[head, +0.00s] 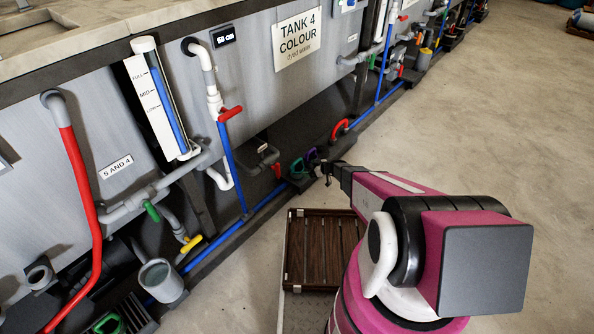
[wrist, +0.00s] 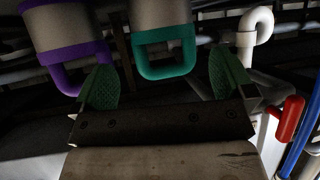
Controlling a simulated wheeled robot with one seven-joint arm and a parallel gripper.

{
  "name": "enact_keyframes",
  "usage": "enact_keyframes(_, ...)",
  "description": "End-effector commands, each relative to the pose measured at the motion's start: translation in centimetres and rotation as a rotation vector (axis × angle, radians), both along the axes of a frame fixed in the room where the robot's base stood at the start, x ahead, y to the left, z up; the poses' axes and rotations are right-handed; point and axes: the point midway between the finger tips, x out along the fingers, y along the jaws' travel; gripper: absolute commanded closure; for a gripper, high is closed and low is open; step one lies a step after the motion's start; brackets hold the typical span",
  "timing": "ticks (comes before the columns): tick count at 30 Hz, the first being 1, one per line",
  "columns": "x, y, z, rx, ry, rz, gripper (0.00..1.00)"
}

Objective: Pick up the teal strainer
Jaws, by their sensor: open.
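The teal strainer (wrist: 161,33) is a pale metal cup with a teal rim and looped handle, at the top middle of the wrist view. In the head view it is small (head: 296,168), low by the tank wall. My gripper (wrist: 165,80) is open, with its green-padded fingers on either side of the teal handle's lower bar in the picture. Whether the handle lies between the pads in depth, I cannot tell. In the head view my gripper (head: 326,172) is just right of the strainers.
A purple strainer (wrist: 62,46) hangs close left of the teal one in the wrist view, its handle near the left finger. A white pipe (wrist: 247,45) and a red valve handle (wrist: 290,118) are to the right. A brown slatted crate (head: 318,248) stands near my arm; open floor lies right.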

Motion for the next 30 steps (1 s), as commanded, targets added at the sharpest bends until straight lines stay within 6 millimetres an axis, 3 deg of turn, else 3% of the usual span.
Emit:
enact_keyframes(3, 0.9, 1.6, -1.1, 0.0, 0.001, 0.002, 0.0)
enact_keyframes(11, 1.5, 3.1, -1.9, 0.0, 0.002, 0.0, 0.0)
enact_keyframes(21, 3.2, 6.5, -4.0, 0.0, 0.001, 0.002, 0.0)
enact_keyframes(29, 3.2, 6.8, -4.0, 0.0, 0.002, 0.0, 0.0)
enact_keyframes(30, 3.2, 6.8, -4.0, 0.0, 0.002, 0.0, 0.1)
